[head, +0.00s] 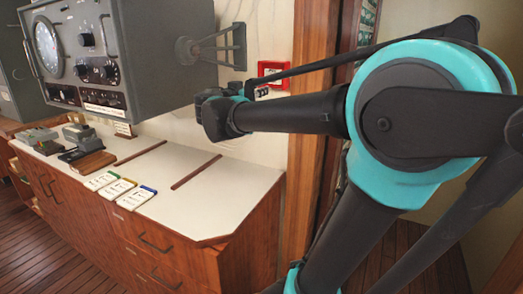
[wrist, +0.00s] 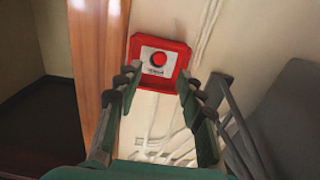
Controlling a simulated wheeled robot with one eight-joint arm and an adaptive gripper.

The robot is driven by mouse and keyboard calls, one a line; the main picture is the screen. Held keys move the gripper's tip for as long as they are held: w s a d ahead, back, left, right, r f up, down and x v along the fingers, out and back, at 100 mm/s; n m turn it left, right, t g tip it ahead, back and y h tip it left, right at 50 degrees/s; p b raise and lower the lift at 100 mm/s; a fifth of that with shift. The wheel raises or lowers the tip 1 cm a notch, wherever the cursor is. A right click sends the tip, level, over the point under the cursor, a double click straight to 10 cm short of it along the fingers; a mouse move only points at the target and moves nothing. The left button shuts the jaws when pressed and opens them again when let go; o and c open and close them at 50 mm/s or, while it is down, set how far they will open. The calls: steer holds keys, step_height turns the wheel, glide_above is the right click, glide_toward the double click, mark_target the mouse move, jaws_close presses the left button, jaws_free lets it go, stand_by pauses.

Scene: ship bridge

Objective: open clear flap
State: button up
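A red box (wrist: 172,42) with a round red button (wrist: 158,59) on a pale label plate is fixed to the wall. It also shows in the head view (head: 272,68), partly hidden behind my arm. The clear flap cannot be made out apart from the box, so I cannot tell its position. My gripper (wrist: 157,82) is open and empty in the wrist view. Its fingers point at the box, one on each side of its lower part in the picture. I cannot tell whether they touch it. In the head view my gripper is mostly hidden by the wrist.
A wooden post (head: 308,150) stands right of the box in the head view. A grey instrument cabinet (head: 165,40) on a wall bracket (head: 212,48) hangs to the left. Below is a white-topped wooden counter (head: 235,178) with cards and small devices.

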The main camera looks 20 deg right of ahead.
steer(key=v, duration=1.1)
steer(key=s+d+f+n+g+y, duration=0.1)
steer(key=d+f+g, duration=0.1)
steer(key=f, duration=0.6)
steer(key=s+d+f+n+g+y, duration=0.1)
steer(key=d+f, duration=0.3)
steer(key=f, duration=0.4)
steer(key=shift+s+f+n+g+y, duration=0.3)
steer(key=shift+s+f+n+g, duration=0.1)
steer(key=shift+g, duration=0.4)
steer(key=shift+d, duration=0.1)
